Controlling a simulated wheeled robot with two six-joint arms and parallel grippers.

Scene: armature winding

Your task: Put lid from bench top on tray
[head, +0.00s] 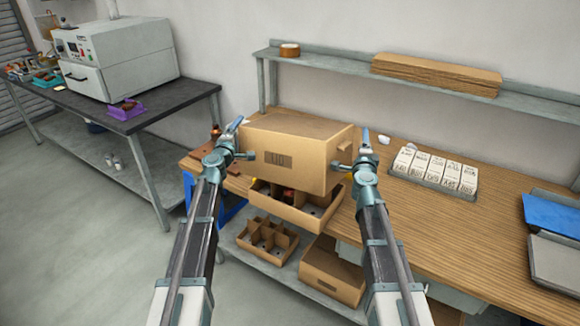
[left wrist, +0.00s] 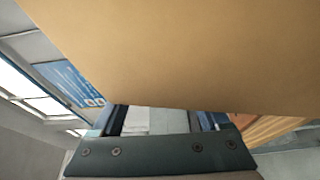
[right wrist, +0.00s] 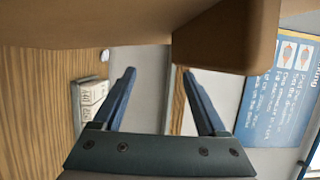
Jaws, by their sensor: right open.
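The lid (head: 285,155), a large tan cardboard box shape with a printed label, is between my two grippers in the head view. It looks raised above an open cardboard tray (head: 290,207) with dividers and dark and reddish contents. My left gripper (head: 240,139) is at the lid's left end; in the left wrist view the cardboard (left wrist: 190,50) covers its fingertips.
A divided cardboard insert (head: 267,240) and a closed box (head: 332,272) sit on the lower shelf. On the wooden bench (head: 420,225) stand labelled white packets (head: 435,172), with blue and grey bins (head: 555,215) at right. A raised shelf (head: 335,62) runs behind. The bench's middle right is clear.

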